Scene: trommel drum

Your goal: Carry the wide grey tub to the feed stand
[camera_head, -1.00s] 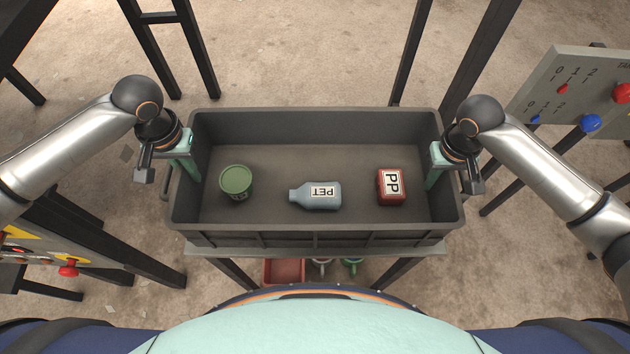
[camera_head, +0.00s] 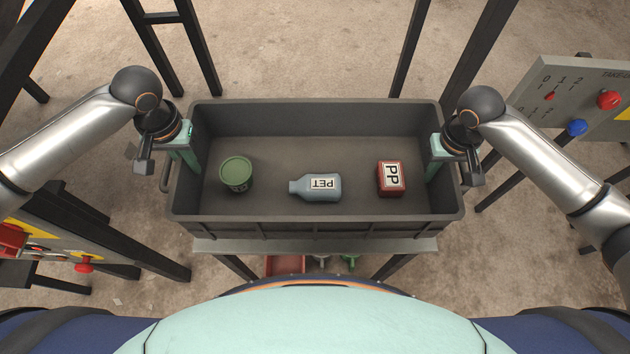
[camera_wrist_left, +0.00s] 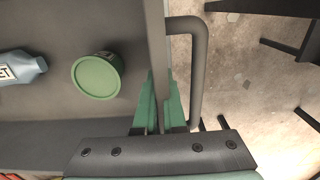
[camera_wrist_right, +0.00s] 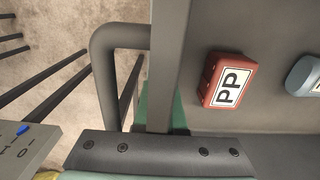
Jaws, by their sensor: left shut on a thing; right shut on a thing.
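The wide grey tub (camera_head: 315,225) is level in the middle of the head view. It holds a green can (camera_head: 236,174), a grey-blue PET bottle (camera_head: 316,187) and a red PP container (camera_head: 391,178). My left gripper (camera_head: 187,152) is shut on the tub's left end wall. In the left wrist view its fingers (camera_wrist_left: 158,105) straddle that wall beside a bar handle (camera_wrist_left: 197,70). My right gripper (camera_head: 436,156) is shut on the right end wall, beside the other handle (camera_wrist_right: 105,75). The tub's underside is hidden.
A grey table (camera_head: 315,246) with dark legs shows below the tub's near side. A red bin (camera_head: 285,264) sits lower there. A panel with red and blue knobs (camera_head: 560,90) stands at right, another panel (camera_head: 45,250) at left. Dark posts rise at the back.

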